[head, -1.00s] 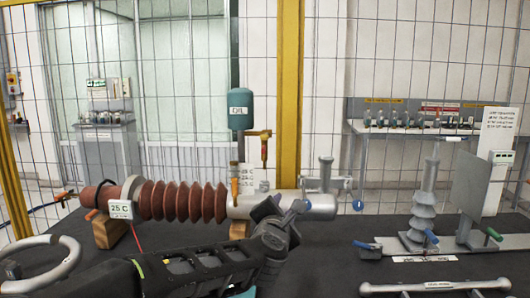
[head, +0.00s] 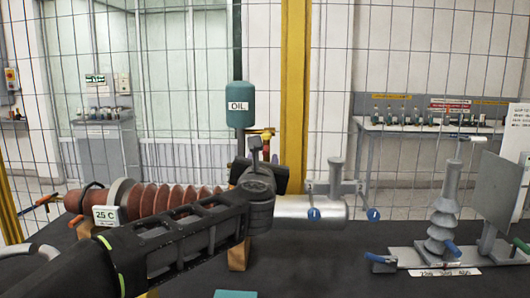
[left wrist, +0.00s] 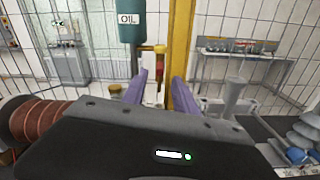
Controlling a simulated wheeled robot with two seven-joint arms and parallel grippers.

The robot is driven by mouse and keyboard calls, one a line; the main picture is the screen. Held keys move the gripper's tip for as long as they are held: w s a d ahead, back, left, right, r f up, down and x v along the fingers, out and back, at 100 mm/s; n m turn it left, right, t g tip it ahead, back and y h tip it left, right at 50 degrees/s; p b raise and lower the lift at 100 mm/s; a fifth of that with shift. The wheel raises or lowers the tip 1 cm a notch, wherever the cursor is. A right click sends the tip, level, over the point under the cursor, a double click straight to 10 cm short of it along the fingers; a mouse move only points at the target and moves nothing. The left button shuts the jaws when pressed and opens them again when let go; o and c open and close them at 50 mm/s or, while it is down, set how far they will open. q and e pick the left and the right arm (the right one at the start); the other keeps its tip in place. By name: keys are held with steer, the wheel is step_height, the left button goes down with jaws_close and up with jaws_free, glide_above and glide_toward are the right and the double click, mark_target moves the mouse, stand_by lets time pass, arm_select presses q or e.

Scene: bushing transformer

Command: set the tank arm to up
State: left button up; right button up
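A teal tank marked OIL (head: 240,104) stands upright behind the bushing; it also shows in the left wrist view (left wrist: 131,24). Its orange-red arm (left wrist: 160,62) hangs down from a short pipe just right of the tank. My left gripper (head: 262,152) is raised in front of the arm. In the left wrist view its two purple fingers (left wrist: 160,88) are apart, with the arm seen between them, apparently beyond the tips. My right gripper is not in view.
The ribbed red-brown bushing (head: 165,198) with its grey end (head: 312,208) lies across the dark table below my gripper. A yellow post (head: 293,85) and wire fence stand behind. A grey insulator (head: 444,215) and plate (head: 496,195) stand at right.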

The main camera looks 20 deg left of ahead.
mark_target(265, 154)
arm_select(q)
steer(key=p+x, duration=0.1)
steer(key=x, duration=0.5)
steer(key=shift+c, duration=0.3)
jaws_close()
stand_by(1.0)
